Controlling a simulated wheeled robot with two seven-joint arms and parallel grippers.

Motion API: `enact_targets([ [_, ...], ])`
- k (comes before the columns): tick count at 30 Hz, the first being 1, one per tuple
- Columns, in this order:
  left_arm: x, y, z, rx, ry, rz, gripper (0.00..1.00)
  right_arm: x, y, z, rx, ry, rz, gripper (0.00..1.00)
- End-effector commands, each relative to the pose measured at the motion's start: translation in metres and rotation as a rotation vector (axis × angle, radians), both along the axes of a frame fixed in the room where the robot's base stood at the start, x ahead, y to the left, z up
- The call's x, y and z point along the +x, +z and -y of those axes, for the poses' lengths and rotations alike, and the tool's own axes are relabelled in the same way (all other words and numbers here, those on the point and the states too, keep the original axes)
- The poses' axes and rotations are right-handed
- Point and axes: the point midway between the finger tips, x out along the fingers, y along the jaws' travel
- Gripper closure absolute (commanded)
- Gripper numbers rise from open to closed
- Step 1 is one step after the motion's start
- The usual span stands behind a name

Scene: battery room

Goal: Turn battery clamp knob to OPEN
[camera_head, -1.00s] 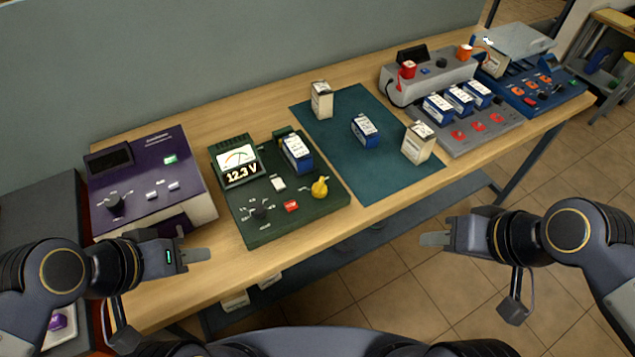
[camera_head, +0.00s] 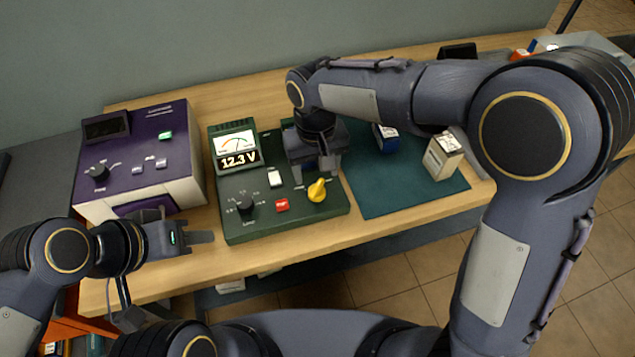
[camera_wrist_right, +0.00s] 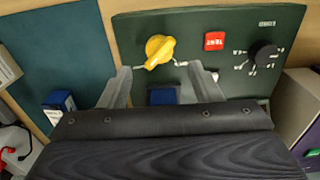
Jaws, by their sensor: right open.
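The yellow clamp knob (camera_head: 317,190) sits at the front right of the dark green battery tester (camera_head: 240,225). It also shows in the right wrist view (camera_wrist_right: 158,50), with its handle slanted; its small labels are unreadable. My right gripper (camera_head: 315,170) is over the tester, just behind the knob. Its two fingers (camera_wrist_right: 160,75) are open and empty, apart from the knob. A blue battery (camera_wrist_right: 163,95) in the tester is mostly hidden beneath this gripper. My left gripper (camera_head: 200,238) is at the table's front left, seen edge-on, so its opening is unclear.
The tester has a red button (camera_head: 282,205), a black dial (camera_head: 245,203), a white switch (camera_head: 275,178) and a meter reading 12.3 V. A purple device (camera_head: 140,160) stands left. A teal mat (camera_head: 400,197) with batteries lies right. My right arm hides much of the right side.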

Motion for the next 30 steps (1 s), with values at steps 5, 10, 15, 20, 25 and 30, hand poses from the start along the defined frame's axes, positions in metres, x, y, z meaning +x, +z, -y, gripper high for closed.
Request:
enact_targets([
  [5,0.000,0.003,0.000,0.000,0.000,0.000,0.64,-0.001,-0.031,0.001,-0.003,-0.001,-0.005,0.42],
  [10,0.000,0.004,0.000,0.000,0.000,0.000,0.64,-0.001,-0.052,0.001,-0.001,-0.001,-0.004,0.42],
  [15,0.000,0.004,0.000,0.000,0.000,0.000,0.64,-0.001,-0.062,0.001,0.000,-0.001,-0.002,0.42],
  [20,0.000,0.004,0.000,0.000,0.000,0.000,0.64,-0.001,-0.062,0.001,0.002,-0.001,-0.002,0.42],
  [25,0.000,0.004,0.000,0.000,0.000,0.000,0.64,-0.001,-0.062,0.001,0.002,-0.001,-0.002,0.55],
  [30,0.000,0.004,0.000,0.000,0.000,0.000,0.64,-0.001,-0.062,0.001,0.002,-0.001,-0.002,0.78],
])
